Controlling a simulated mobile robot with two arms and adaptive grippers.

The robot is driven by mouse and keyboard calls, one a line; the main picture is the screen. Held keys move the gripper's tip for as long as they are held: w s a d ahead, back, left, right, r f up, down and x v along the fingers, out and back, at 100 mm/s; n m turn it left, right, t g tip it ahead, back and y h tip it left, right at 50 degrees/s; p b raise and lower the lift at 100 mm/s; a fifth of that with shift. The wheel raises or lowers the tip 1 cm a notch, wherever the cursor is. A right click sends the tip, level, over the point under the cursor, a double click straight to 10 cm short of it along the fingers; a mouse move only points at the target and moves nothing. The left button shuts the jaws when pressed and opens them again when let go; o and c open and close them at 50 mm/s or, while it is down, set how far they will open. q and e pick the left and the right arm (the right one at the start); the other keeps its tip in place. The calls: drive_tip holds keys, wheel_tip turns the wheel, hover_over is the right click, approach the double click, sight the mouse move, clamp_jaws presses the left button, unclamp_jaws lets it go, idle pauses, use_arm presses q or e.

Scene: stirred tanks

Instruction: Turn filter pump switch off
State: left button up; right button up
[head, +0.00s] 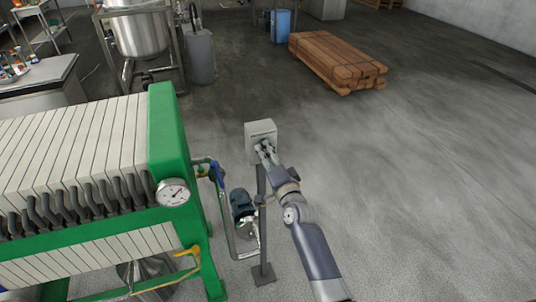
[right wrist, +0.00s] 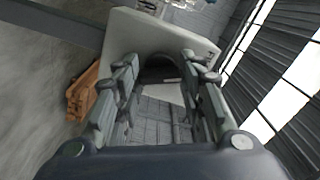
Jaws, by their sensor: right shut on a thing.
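The filter pump switch box (head: 261,130) is a pale grey box on a thin dark post (head: 262,235) beside the green filter press. In the right wrist view the box (right wrist: 135,32) fills the upper middle, tilted in the picture. A dark rounded switch part (right wrist: 160,68) shows on its face between my fingers. My right gripper (head: 265,150) is at the front of the box, shut on the switch; it also shows in the right wrist view (right wrist: 160,64), one finger on each side. The fingers partly hide the switch, and its setting cannot be read. My left gripper is not in view.
The green filter press (head: 165,130) with pale plates and a gauge (head: 173,192) stands at left. A pump (head: 242,205) with pipes sits between it and the post. A wood stack (head: 335,60) and steel tank (head: 138,32) are farther back. The floor at right is clear.

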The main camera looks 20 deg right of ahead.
drive_tip(key=m, duration=0.4)
drive_tip(key=shift+m, duration=0.3)
idle(0.5)
drive_tip(key=o, duration=1)
drive_tip(key=shift+o, duration=0.2)
drive_tip(key=s, duration=1.2)
drive_tip(key=shift+d, duration=0.2)
